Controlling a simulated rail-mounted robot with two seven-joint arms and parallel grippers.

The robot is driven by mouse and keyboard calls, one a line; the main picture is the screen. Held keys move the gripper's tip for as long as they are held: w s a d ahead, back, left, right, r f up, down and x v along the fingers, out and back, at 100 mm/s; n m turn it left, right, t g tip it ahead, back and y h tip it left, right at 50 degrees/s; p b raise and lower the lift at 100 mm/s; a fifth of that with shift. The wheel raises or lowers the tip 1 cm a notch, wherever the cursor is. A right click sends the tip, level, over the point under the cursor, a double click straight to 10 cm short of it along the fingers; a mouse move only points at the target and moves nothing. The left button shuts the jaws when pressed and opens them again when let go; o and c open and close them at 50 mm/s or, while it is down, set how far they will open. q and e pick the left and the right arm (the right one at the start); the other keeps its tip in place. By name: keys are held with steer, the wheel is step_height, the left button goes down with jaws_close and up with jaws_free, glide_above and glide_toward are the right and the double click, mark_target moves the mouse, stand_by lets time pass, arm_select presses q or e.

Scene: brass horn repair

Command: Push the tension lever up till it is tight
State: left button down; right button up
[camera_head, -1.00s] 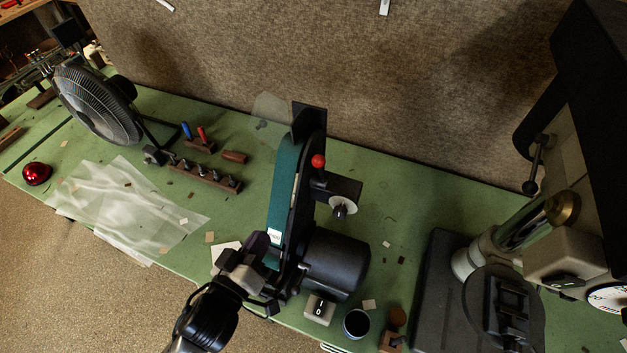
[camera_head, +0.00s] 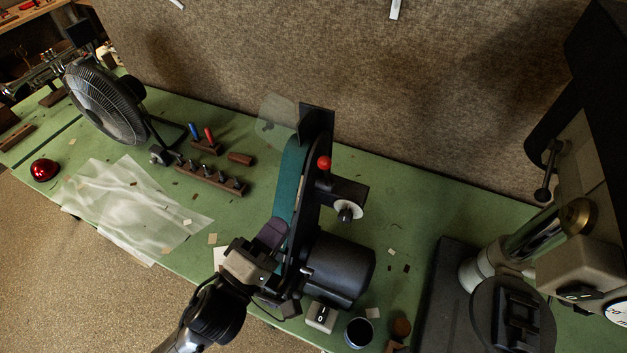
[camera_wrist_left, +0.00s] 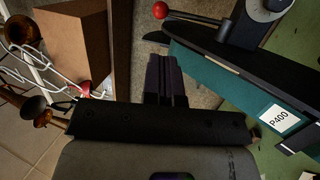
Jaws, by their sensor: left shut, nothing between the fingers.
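The tension lever is on the belt sander (camera_head: 290,190), with a red ball knob (camera_head: 324,162) near the top of the machine. In the left wrist view the red knob (camera_wrist_left: 160,10) is at the top, with its metal rod running right to a round pivot. My left gripper (camera_head: 274,232) is shut and empty, in front of the belt's lower part and below the lever. Its dark fingers (camera_wrist_left: 166,75) show in the left wrist view beside the teal belt (camera_wrist_left: 240,85), apart from the knob. The label on the belt is hidden in the head view. My right gripper is out of view.
The sander's motor (camera_head: 340,268), a switch box (camera_head: 321,317) and a dark cup (camera_head: 358,332) are right of my gripper. A drill press (camera_head: 500,270) stands further right. A fan (camera_head: 105,105) and a bit rack (camera_head: 210,179) are at the left.

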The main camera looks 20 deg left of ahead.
mark_target(321, 168)
arm_select(q)
steer(key=p+x, duration=0.2)
steer(key=x, duration=0.8)
steer(key=shift+r, duration=0.1)
steer(key=shift+w+d, duration=0.15)
steer(key=shift+w, duration=0.65)
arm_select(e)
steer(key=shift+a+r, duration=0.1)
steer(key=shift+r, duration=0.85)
arm_select(q)
steer(key=shift+r, duration=0.1)
